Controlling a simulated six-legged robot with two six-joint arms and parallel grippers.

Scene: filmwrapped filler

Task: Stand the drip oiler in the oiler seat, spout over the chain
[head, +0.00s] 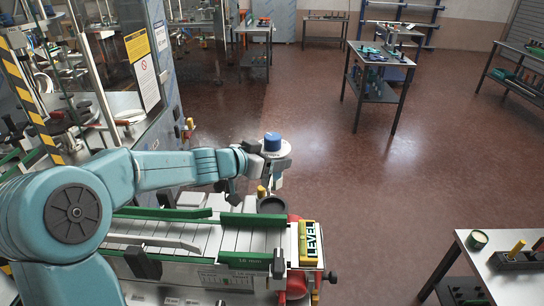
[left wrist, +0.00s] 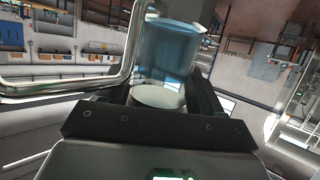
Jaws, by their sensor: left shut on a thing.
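The drip oiler (head: 272,142) shows in the head view as a blue cylinder above a pale collar. In the left wrist view the oiler (left wrist: 172,50) is a see-through blue cylinder, with a bent bright metal tube running left beside it. My left gripper (head: 268,162) is shut on it and holds it up above the far side of the conveyor. A dark round cup (head: 272,205), which looks like the oiler seat, lies below the gripper, apart from the oiler. The slatted chain (head: 200,238) runs between green rails. My right gripper is not in view.
A yellow box marked LEVEL (head: 310,242) sits at the conveyor's right end. A small brass-coloured part (head: 262,191) stands beside the cup. A glass-walled machine (head: 115,60) is at left. A side table (head: 490,245) stands at lower right. Open floor lies between.

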